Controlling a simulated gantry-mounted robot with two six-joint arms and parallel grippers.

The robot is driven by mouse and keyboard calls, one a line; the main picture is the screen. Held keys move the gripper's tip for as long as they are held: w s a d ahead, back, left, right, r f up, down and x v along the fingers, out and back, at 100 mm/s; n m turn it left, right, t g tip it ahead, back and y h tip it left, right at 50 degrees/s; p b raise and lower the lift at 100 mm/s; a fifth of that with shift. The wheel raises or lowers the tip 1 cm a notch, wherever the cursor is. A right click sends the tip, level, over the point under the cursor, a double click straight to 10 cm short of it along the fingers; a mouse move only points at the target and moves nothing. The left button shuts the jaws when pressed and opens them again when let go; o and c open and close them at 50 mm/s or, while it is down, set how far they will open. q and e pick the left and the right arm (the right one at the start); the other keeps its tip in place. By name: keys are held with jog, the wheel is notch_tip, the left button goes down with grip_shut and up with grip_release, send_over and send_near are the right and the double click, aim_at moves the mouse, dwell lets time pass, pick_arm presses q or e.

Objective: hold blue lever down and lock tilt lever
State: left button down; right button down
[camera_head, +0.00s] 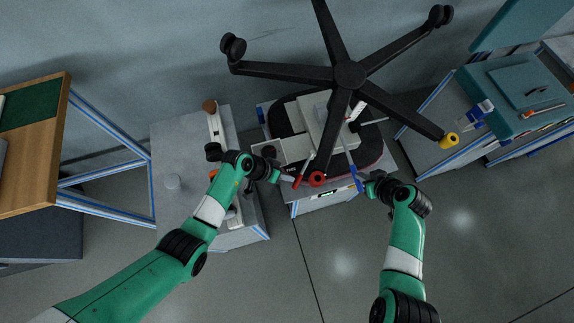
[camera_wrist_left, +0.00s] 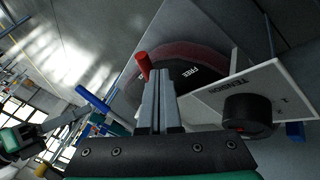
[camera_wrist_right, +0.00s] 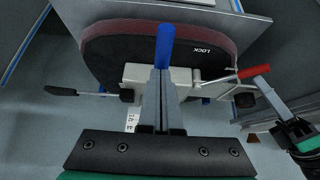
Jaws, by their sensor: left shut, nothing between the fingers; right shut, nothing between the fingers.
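The blue lever (camera_head: 355,174) sticks out from the chair mechanism under the seat. My right gripper (camera_head: 364,186) is shut and empty at its end. In the right wrist view the blue handle (camera_wrist_right: 165,46) stands right beyond the shut fingertips; I cannot tell if they touch. A red-tipped lever (camera_head: 297,182), seemingly the tilt lever, sits to the left. It also shows in the right wrist view (camera_wrist_right: 253,71). My left gripper (camera_head: 281,178) is shut and empty beside it; in the left wrist view the red tip (camera_wrist_left: 143,66) is just past the fingertips, contact unclear.
The black chair base (camera_head: 350,75) with its casters spreads above the mechanism. A red caster (camera_head: 317,179) lies between my grippers. A plate with a TENSION knob (camera_wrist_left: 248,112) is right of my left fingers. A grey side table (camera_head: 172,140) stands left.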

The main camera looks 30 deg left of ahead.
pick_arm(q)
jog(key=shift+d, duration=0.1)
pick_arm(e)
jog(key=shift+s+f, duration=0.15)
jog(key=shift+f, duration=0.05)
pick_arm(q)
jog(key=d, duration=0.5)
jog(key=shift+s, duration=0.15)
jog(key=shift+a, duration=0.15)
jog(key=a, duration=0.5)
jog(key=shift+a, duration=0.25)
jog(key=v, duration=0.9)
jog(key=w+d+r+m+t+h, duration=0.2)
jog(key=w+r, duration=0.1)
jog(key=r, duration=0.4)
jog(key=w+d+r+m+t+h, duration=0.2)
jog(key=w+d+r+m+t, duration=0.1)
jog(key=r, duration=0.5)
jog(key=w+d+r+m+t+h, duration=0.1)
jog(key=w+d+r+m+t, duration=0.1)
jog(key=r, duration=0.6)
jog(key=shift+w+d+r+m+t+h, duration=0.15)
jog(key=shift+w+r+m+t+h, duration=0.2)
jog(key=shift+w, duration=0.35)
